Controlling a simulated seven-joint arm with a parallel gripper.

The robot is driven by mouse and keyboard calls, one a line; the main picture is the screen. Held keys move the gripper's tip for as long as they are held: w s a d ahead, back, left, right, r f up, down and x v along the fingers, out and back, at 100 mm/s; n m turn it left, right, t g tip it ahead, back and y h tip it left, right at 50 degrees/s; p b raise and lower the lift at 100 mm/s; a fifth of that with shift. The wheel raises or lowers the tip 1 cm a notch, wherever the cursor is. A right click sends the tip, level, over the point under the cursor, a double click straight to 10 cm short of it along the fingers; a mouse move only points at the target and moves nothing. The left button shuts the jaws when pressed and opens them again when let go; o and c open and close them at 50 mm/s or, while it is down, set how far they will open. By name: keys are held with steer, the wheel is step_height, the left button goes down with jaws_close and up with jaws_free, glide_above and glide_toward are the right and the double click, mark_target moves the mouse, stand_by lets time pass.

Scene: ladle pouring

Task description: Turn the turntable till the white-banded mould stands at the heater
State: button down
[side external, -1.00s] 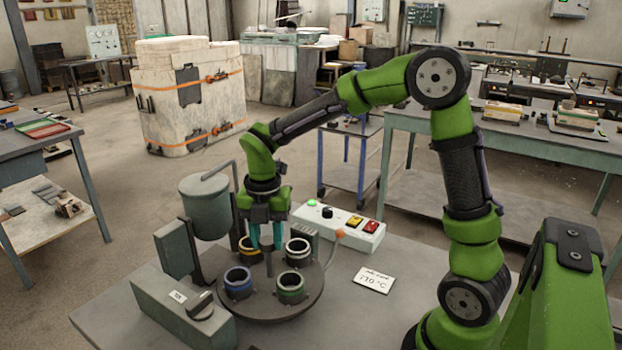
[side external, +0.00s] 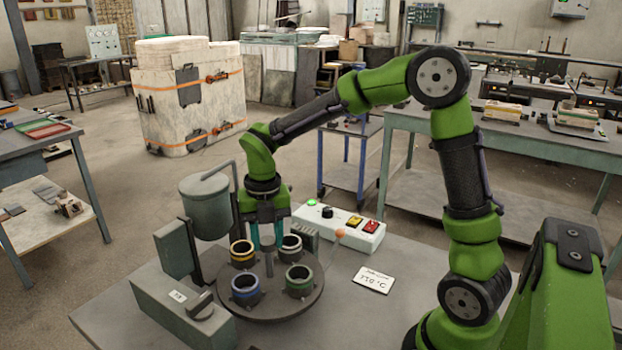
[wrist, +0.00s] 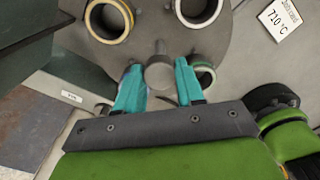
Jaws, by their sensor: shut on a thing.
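The round grey turntable (side external: 270,309) carries a yellow-banded mould (side external: 243,255) at back left, a white-banded mould (side external: 291,248) at back right, a blue-banded mould (side external: 245,292) at front left and a green-banded mould (side external: 299,283) at front right. My gripper (side external: 267,240) points down over the middle, shut on the central post (side external: 269,266). In the wrist view its teal fingers (wrist: 160,82) flank the post's round top (wrist: 160,72) and partly hide the green-banded mould (wrist: 203,75). I cannot tell for certain which fixture is the heater; a ribbed block (side external: 305,235) stands just behind the white-banded mould.
A grey-green pot (side external: 205,208) and upright block (side external: 173,248) stand left of the turntable. A box with a dial (side external: 180,303) is at front left. A button panel (side external: 345,230) stands behind right, and a temperature card (side external: 373,280) lies right. The bench's front right is clear.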

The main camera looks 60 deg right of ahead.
stand_by(0.4)
steer(key=c, duration=0.7)
jaws_free()
steer(key=shift+r, duration=0.1)
step_height(320, 180, up, 17)
